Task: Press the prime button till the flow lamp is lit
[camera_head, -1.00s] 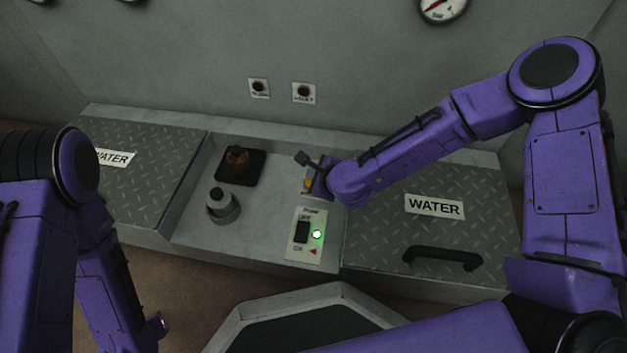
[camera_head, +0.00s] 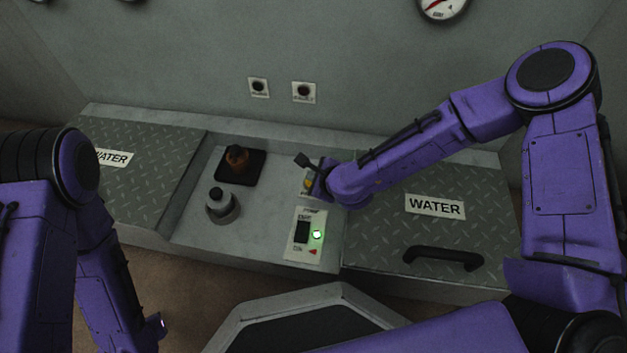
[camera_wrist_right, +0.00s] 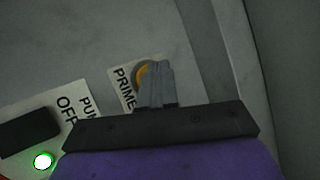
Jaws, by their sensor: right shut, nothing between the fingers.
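The prime button (camera_wrist_right: 142,75) is a yellow round button on a white plate marked PRIME. In the right wrist view the closed fingers of my right gripper (camera_wrist_right: 156,82) overlap its right side; I cannot tell whether they touch or push it. In the head view my right gripper (camera_head: 317,184) is over the button's plate, largely hiding it. Two small dark round fittings, the left one (camera_head: 258,87) and the right one (camera_head: 303,91), sit on the back wall with unreadable labels. Neither is lit, and I cannot tell which is the flow lamp. My left gripper is out of view.
A pump switch panel (camera_head: 302,252) with a lit green lamp (camera_head: 317,234) is just in front of the button. A grey cylindrical knob (camera_head: 221,207) and an orange-brown fitting on a black base (camera_head: 238,165) stand left. Treadplate WATER covers (camera_head: 390,235) flank the recess.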

